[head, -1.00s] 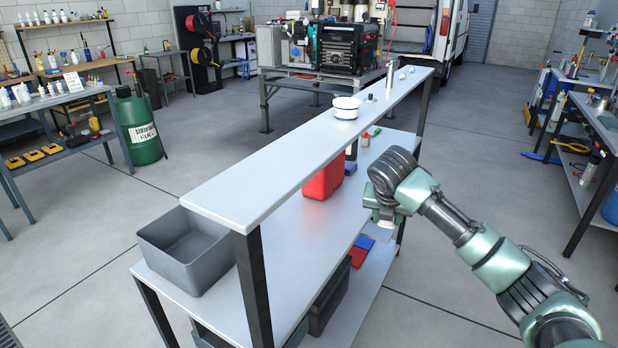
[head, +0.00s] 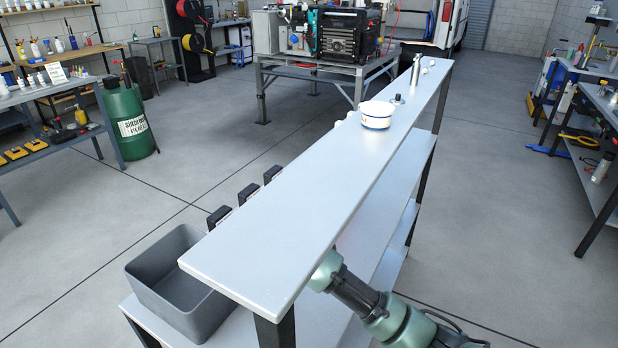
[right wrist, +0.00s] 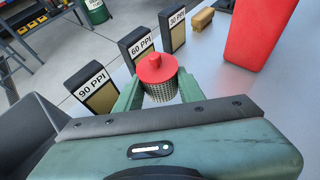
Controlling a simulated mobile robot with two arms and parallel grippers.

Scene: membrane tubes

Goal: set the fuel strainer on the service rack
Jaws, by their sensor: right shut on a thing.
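The fuel strainer (right wrist: 156,69) shows in the right wrist view as a red knobbed cap over a mesh cylinder. My right gripper (right wrist: 160,92) is shut on it, with a green finger on each side, and the strainer looks upright. In the head view my right arm reaches under the top board of the shelf unit (head: 290,215), which hides the gripper and strainer. I cannot tell whether the strainer touches the lower shelf. No part is marked as the service rack. My left gripper is not in view.
Black panels labelled 90 PPI (right wrist: 92,88), 60 PPI (right wrist: 138,46) and 30 PPI (right wrist: 173,30) stand beyond the strainer. A grey bin (head: 175,285) is at left, a red container (right wrist: 258,35) at right. A white tub (head: 377,115) stands on the top board.

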